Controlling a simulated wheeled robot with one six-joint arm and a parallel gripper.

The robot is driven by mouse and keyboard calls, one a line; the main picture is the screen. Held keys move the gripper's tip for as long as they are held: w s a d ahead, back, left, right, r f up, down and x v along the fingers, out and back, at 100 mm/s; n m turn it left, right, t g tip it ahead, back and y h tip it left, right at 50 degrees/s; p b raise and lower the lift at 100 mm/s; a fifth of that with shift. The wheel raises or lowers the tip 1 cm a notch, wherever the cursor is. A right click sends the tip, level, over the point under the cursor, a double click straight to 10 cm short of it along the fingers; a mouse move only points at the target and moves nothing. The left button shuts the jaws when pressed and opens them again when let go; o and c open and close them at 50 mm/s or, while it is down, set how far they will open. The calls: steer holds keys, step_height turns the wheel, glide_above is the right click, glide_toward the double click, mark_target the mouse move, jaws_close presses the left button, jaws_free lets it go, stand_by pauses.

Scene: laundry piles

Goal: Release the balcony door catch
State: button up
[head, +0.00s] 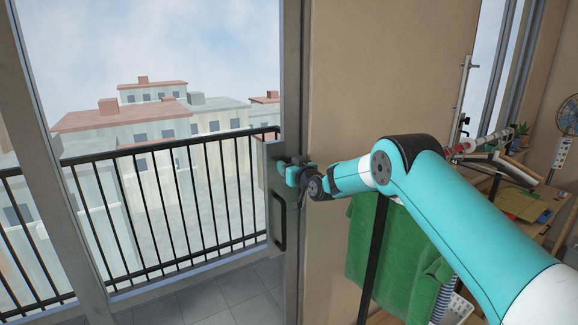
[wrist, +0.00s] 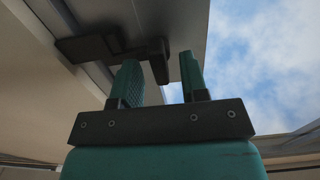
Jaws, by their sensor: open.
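The balcony door (head: 265,150) is a grey-framed glass door at the left of the head view, with a dark pull handle (head: 280,222) low on its edge. The door catch (wrist: 95,46) is a dark lever on the grey frame in the wrist view; its bent end hangs down at the gap between my fingers. My gripper (wrist: 160,82) is open, one teal finger on each side of that end, the left finger closer to it. I cannot tell whether they touch. In the head view my gripper (head: 284,172) is at the door's edge above the handle and hides the catch.
A balcony railing (head: 190,195) and tiled floor show beyond the glass. A beige wall (head: 370,80) is right of the door. A green towel (head: 390,250) hangs below my arm.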

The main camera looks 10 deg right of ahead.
steer(key=shift+c, duration=0.4)
jaws_close()
steer(key=shift+f+b, duration=0.15)
steer(key=shift+b, duration=0.45)
steer(key=shift+s+a+n+b, duration=0.1)
steer(key=shift+n+b, duration=4.35)
steer(key=shift+b, duration=2.2)
steer(key=shift+a+n+b, duration=0.1)
steer(key=shift+n+b, duration=4.35)
steer(key=shift+b, duration=2.2)
